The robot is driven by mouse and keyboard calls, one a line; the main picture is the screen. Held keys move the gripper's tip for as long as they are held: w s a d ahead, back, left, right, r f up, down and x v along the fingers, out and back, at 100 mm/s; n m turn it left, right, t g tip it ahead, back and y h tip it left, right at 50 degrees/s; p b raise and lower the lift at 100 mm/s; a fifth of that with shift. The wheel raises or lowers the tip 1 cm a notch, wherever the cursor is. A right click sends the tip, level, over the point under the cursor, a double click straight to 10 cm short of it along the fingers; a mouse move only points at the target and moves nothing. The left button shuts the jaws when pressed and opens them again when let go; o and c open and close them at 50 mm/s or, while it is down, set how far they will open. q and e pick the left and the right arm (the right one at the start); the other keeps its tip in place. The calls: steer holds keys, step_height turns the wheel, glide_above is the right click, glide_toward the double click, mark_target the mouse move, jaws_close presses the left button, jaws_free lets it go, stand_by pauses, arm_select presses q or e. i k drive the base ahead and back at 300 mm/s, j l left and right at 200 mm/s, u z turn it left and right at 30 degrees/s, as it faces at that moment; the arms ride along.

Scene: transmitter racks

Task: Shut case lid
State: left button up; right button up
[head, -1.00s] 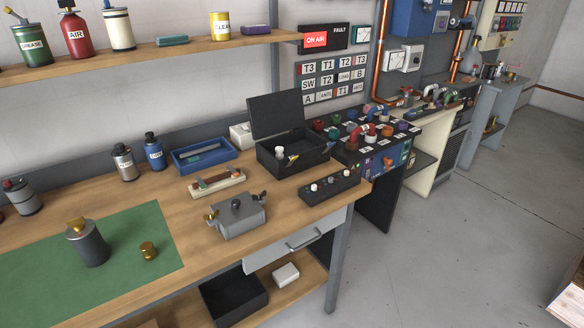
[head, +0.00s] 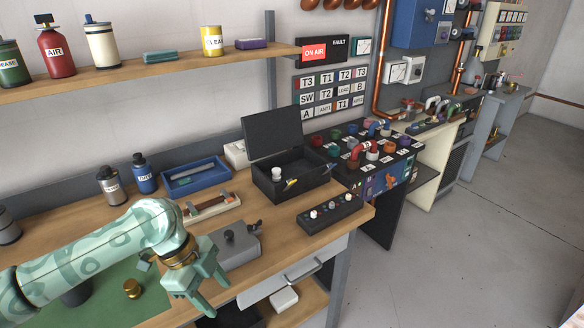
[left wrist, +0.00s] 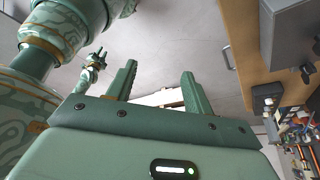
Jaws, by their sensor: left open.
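A white knob-like piece (head: 277,172) shows inside. My left gripper (head: 213,288) is open and empty over the bench's front edge, in front of and left of the case, clear of the lid. Its spread fingers also show in the left wrist view (left wrist: 160,88). My right gripper (left wrist: 97,60) appears small in the left wrist view, far from the bench; its finger gap is unclear.
A shelf (head: 180,65) runs above.

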mark_target(268, 133)
steer(key=i, duration=1.2)
steer(key=k, duration=0.15)
